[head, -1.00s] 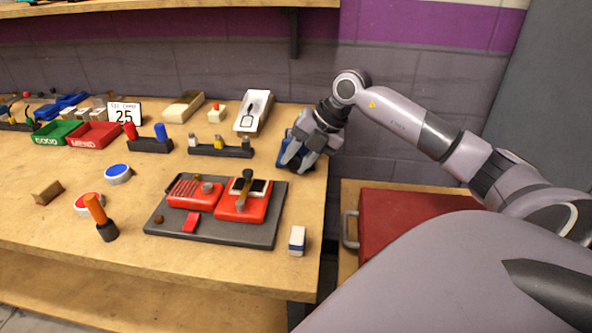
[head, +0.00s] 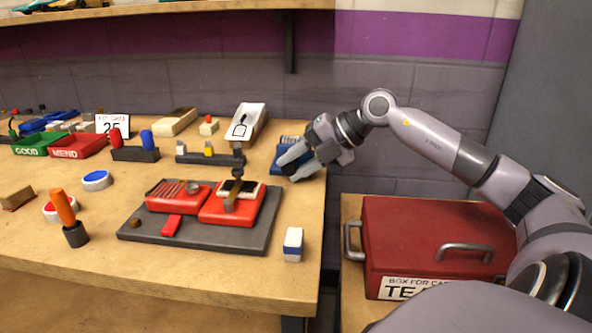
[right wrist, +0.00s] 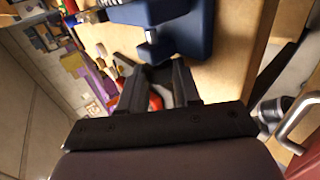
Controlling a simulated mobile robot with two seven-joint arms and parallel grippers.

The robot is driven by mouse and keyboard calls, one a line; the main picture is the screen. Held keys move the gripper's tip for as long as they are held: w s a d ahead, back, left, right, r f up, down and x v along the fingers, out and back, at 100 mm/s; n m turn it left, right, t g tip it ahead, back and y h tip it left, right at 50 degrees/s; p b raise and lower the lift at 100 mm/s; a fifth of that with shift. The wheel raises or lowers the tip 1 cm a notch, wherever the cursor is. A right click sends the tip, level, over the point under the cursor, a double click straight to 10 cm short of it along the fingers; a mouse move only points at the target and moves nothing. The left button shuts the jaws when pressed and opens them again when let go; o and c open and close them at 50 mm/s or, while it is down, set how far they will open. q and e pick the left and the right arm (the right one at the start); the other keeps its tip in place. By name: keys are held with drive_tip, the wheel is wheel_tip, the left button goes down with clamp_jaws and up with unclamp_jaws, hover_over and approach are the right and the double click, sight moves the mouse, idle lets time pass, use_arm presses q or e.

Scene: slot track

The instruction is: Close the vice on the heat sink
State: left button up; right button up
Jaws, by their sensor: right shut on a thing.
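The blue vice (head: 313,168) stands at the right end of the bench near the wall, partly hidden behind my right gripper (head: 287,168). A light finned piece, apparently the heat sink (head: 291,140), shows at its top. In the right wrist view the vice (right wrist: 190,30) fills the top, with a small pale part on its side. My right gripper (right wrist: 158,72) has its fingertips close together against the vice's near side, shut on a small part of it, apparently the handle. The fingers hide that part. My left gripper is not in view.
A grey board (head: 190,232) with red fixtures lies in front of the vice. A white-and-blue block (head: 293,244) stands by the bench's right edge. A white tray (head: 245,122) is behind, left of the vice. A red toolbox (head: 420,235) stands right of the bench.

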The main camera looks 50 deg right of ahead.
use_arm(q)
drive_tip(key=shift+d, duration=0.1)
use_arm(e)
drive_tip(key=o, duration=1.1)
drive_tip(key=shift+c, duration=0.2)
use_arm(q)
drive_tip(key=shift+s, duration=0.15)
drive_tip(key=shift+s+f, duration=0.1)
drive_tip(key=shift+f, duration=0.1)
use_arm(e)
drive_tip(key=shift+f, duration=0.1)
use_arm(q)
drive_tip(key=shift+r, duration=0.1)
